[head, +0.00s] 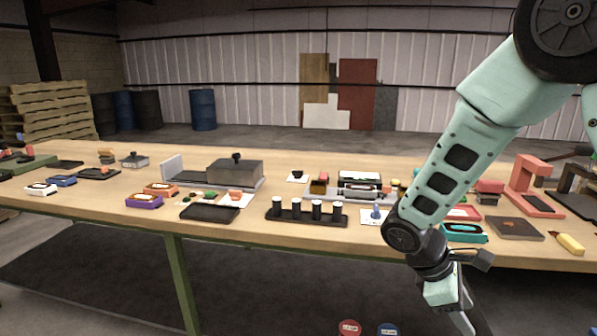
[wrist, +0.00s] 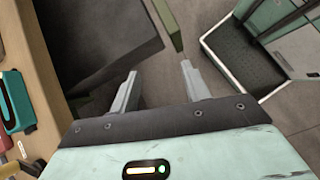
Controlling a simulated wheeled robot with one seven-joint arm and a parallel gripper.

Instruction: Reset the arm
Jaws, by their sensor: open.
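My arm comes down from the upper right in the head view, in front of the table. My gripper (head: 464,312) hangs below the table's front edge, pointing downward. In the wrist view, my gripper (wrist: 157,82) shows two grey fingers spread apart with nothing between them. Its jaws are open and touch no object there. The long wooden table (head: 120,188) lies behind the arm in the head view. The arm hides part of the table's right side.
A teal device (head: 463,232), a yellow-handled tool (head: 569,243) and a red stand (head: 535,185) are on the table's right side. A black rack (head: 306,218) holds several cylinders. A green table leg (head: 182,285) stands at left. Open floor lies before the table.

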